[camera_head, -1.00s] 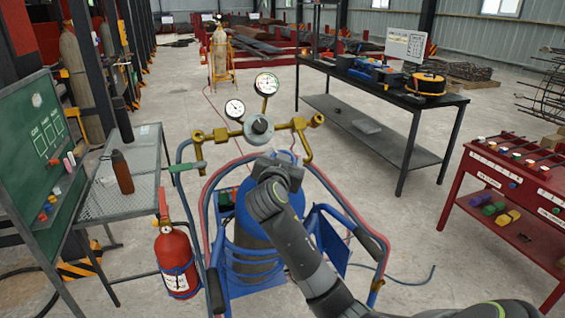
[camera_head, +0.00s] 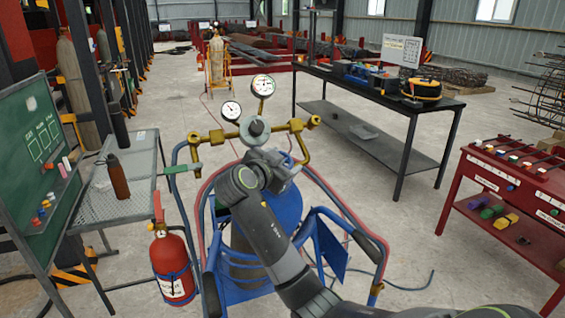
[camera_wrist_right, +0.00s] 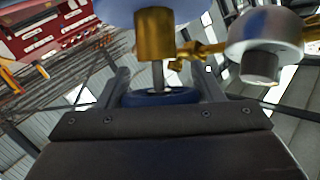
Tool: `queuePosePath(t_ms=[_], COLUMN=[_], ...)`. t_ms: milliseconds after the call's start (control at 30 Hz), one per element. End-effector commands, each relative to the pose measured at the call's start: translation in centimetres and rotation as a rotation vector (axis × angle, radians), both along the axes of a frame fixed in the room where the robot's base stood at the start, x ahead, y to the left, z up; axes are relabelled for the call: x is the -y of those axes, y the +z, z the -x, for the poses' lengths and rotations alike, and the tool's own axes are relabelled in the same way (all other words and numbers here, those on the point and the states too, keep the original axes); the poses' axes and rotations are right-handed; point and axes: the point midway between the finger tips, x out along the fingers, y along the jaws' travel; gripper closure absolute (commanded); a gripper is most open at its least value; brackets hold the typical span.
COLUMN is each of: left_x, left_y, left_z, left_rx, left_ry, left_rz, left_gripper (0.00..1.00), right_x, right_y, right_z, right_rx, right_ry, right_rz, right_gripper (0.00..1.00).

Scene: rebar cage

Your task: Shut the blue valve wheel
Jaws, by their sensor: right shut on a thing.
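The blue valve wheel (camera_wrist_right: 165,98) shows at the centre of the right wrist view, on a stem below a brass valve body (camera_wrist_right: 154,38). My right gripper (camera_wrist_right: 162,88) has one finger on each side of the wheel and is shut on it. In the head view my right gripper (camera_head: 274,166) is under the regulator (camera_head: 256,128) at the top of the blue gas cylinder (camera_head: 286,208). The gripper and wrist hide the wheel there. My left gripper is not in view.
Brass pipework with two gauges (camera_head: 263,86) stands just above the gripper. The blue cart frame (camera_head: 330,245) and hoses surround the cylinder. A red fire extinguisher (camera_head: 172,265) and a mesh table (camera_head: 120,190) are at left, a red bench (camera_head: 510,180) at right.

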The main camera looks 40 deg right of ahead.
Motion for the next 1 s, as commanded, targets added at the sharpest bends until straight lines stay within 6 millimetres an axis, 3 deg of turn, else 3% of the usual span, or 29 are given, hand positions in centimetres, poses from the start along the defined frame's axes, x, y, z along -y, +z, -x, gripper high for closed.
queuePosePath(t_ms=[167, 200, 367, 733, 1000], left_x=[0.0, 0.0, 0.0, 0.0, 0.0], left_y=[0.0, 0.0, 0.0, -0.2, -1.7], left_z=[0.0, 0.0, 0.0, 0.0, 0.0], left_rx=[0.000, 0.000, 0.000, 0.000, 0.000], left_ry=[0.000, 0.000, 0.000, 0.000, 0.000], left_rz=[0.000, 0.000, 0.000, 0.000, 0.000], left_gripper=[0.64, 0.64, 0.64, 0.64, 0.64], right_x=[0.0, 0.0, 0.0, -0.6, -4.7], right_y=[0.1, 0.1, 0.1, 0.0, 0.6], right_z=[0.0, 0.0, 0.0, 0.2, 2.3], right_rx=[0.002, 0.002, 0.002, 0.002, 0.005], right_ry=[0.000, 0.000, 0.000, 0.002, 0.005], right_rz=[0.000, 0.000, 0.000, -0.002, -0.006], right_gripper=[0.62, 0.37, 0.18, 0.18, 0.18])
